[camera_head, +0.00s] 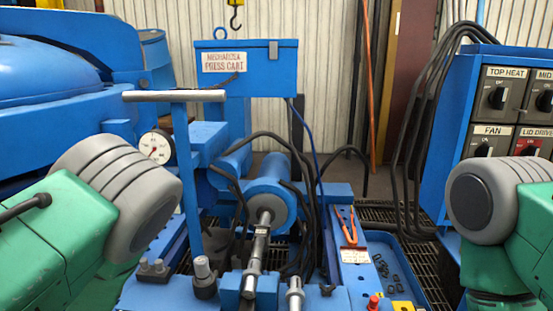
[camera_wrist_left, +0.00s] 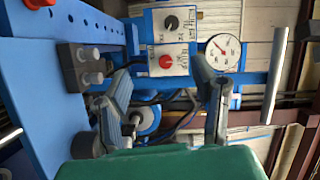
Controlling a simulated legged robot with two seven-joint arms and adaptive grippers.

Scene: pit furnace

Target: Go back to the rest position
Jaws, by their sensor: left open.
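In the left wrist view my left gripper (camera_wrist_left: 163,72) has its two grey fingers spread wide apart, with nothing held between them. Behind them show parts of the blue press cart, including its cylinder (camera_wrist_left: 147,118). In the head view my green and grey arm links come in at the lower left and right edges, but neither gripper can be seen there. My right gripper is in no view. The blue press cart (camera_head: 246,82), with its label plate, stands in the middle of the head view.
A blue control cabinet (camera_head: 455,130) with knobs stands at right, with black cables beside it. A large blue furnace body (camera_head: 55,75) is at left. A T-shaped handle (camera_head: 173,96) and a gauge (camera_head: 157,146) rise near my left arm. Orange-handled pliers (camera_head: 347,227) lie on the cart.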

